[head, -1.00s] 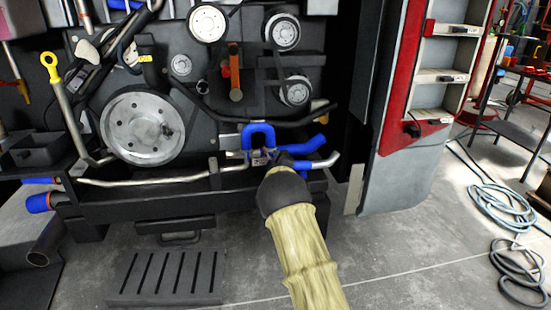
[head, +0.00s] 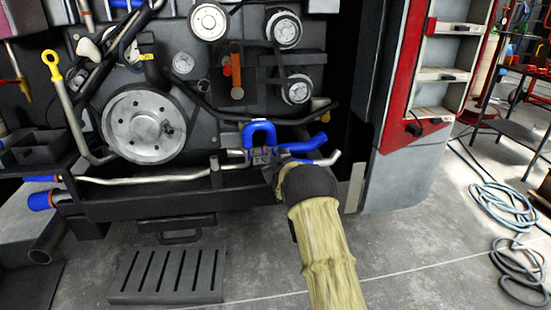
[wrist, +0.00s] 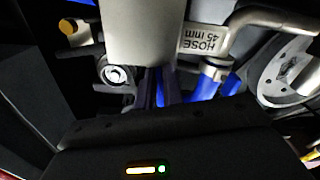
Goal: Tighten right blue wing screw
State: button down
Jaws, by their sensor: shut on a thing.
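My gripper (head: 272,168) is at the blue hose joint low on the front of the engine, just below a blue U-shaped hose (head: 259,131). My pale-sleeved arm hides part of it. In the wrist view my gripper (wrist: 160,92) is shut, its dark fingers close together beside blue hoses (wrist: 206,84). What lies between the fingers is in shadow and mostly hidden; it appears to be the right blue wing screw, but its wings cannot be made out. A tag reading "HOSE 45 mm" (wrist: 203,40) hangs close to the fingers.
A metal pipe (head: 150,181) runs left from the joint. A large pulley (head: 142,127) is at the upper left. A red and grey body panel (head: 405,150) stands to the right. The floor in front is mostly clear.

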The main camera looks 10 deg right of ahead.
jog(key=shift+f, duration=0.1)
dwell(0.3)
jog(key=c, duration=1.6)
grip_release()
jog(key=shift+o, duration=0.2)
jog(key=s+p, duration=0.3)
jog(key=s, duration=1.4)
jog(key=shift+s, duration=0.25)
